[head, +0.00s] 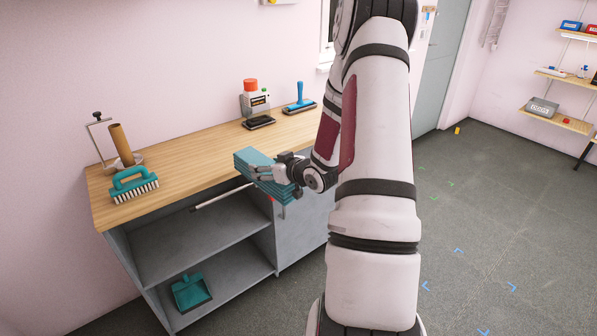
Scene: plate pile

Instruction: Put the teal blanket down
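The teal blanket (250,157) is a folded, layered stack at the front edge of the wooden worktop (205,155). Part of it overlaps the worktop in the picture and part hangs out past the front edge. My gripper (262,172) reaches in from the right, with its dark fingers closed on the blanket. I cannot tell whether the blanket touches the worktop or is held just above it. My arm hides part of the right side of the bench.
A teal brush (134,187) and a paper-roll holder (122,147) stand at the worktop's left end. A red-topped bottle (253,97), a dark pad (259,122) and a blue-handled tool (299,98) stand at the back. The worktop's middle is clear. A teal dustpan (190,292) lies on the lower shelf.

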